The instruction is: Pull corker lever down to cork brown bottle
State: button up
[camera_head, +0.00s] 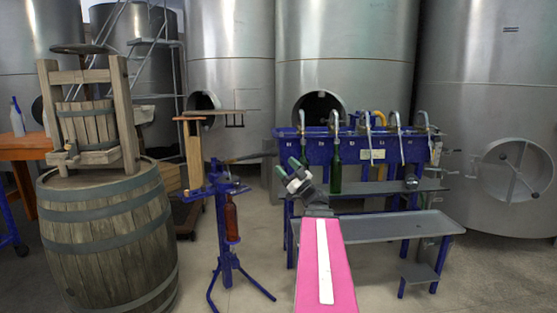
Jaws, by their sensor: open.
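The blue corker (226,247) stands on splayed legs on the floor, left of centre. A brown bottle (231,220) is upright in it, under the blue head. A dark lever (250,157) sticks out to the right from the corker's top, nearly level and a little raised at its far end. My gripper (287,167) is open and empty, to the right of the corker and close to the lever's far end in the picture. I cannot tell the depth gap between them. No contact is visible.
A blue filling bench (315,150) with several spouts stands right of my gripper, with a green bottle (335,176) at it. A wooden barrel (110,240) bearing a press (90,110) is at left. Steel tanks (345,60) line the back. Floor around the corker's legs is clear.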

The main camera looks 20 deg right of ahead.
jog(key=shift+v, duration=1.6)
jog(key=a+f+m+g+h, duration=0.2)
jog(key=a+f+m+g, duration=0.2)
jog(key=a+f+g, duration=1.4)
jog(key=s+a+f+m+g+h, duration=0.1)
jog(key=s+a+f+m+h, duration=0.1)
jog(key=f, duration=0.5)
jog(key=s+a+f+m+g+h, duration=0.1)
jog(key=s+a+f+m+h, duration=0.1)
jog(key=f, duration=0.5)
jog(key=s+a+f+m+g+h, duration=0.1)
jog(key=s+a+f+m+h, duration=0.1)
jog(key=s+f+h, duration=0.3)
notch_tip(320, 180, down, 3)
jog(key=a+h, duration=0.1)
jog(key=h, duration=0.1)
jog(key=shift+a+g+h, duration=0.2)
jog(key=shift+g+h, duration=0.1)
jog(key=shift+g, duration=0.1)
jog(key=shift+s+r, duration=0.1)
